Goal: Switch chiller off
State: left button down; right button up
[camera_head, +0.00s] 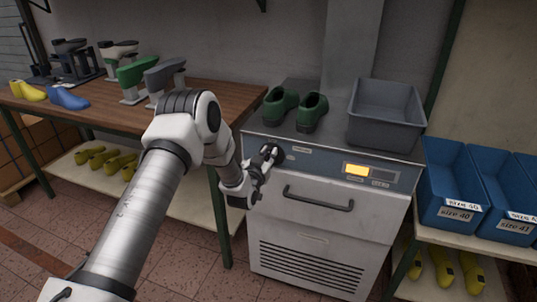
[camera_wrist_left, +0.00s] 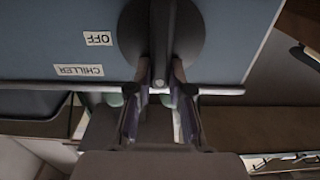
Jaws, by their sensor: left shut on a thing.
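The chiller (camera_head: 315,225) is a pale metal cabinet with a blue-grey control panel along its top front. A dark round knob (camera_head: 280,155) sits at the panel's left end. In the left wrist view the knob (camera_wrist_left: 190,35) has a raised bar across it, beside labels reading "OFF" (camera_wrist_left: 98,39) and "CHILLER" (camera_wrist_left: 78,71), which appear upside down. My left gripper (camera_head: 270,153) is at the knob, and its fingers (camera_wrist_left: 161,84) are shut on the knob's bar. The fingers partly hide the knob in the head view. The panel's display (camera_head: 357,170) glows orange. My right gripper is not in view.
A bar handle (camera_head: 318,200) sticks out below the panel. A wooden workbench (camera_head: 110,100) is at left, and blue bins (camera_head: 452,190) are at right.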

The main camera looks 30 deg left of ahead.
aim_at(279, 156)
pick_arm(q)
jog(key=m+p, duration=0.1)
jog(key=m, duration=0.3)
jog(key=d+f+m+p, duration=0.1)
jog(key=m, duration=0.4)
jog(key=d+m+p, duration=0.1)
jog(key=m, duration=0.3)
jog(key=shift+w+d+f+m, duration=0.15)
jog(key=shift+w+f+m, duration=0.1)
jog(key=shift+f+m, duration=0.1)
jog(key=shift+d+f+m+p, duration=0.1)
jog(key=shift+f+m+p, duration=0.15)
jog(key=shift+m, duration=0.85)
jog(key=shift+f+m+p, duration=0.15)
jog(key=shift+f+m, duration=0.15)
jog(key=shift+m, duration=0.75)
jog(key=c, duration=1.1)
grip_release()
jog(key=shift+o, duration=0.2)
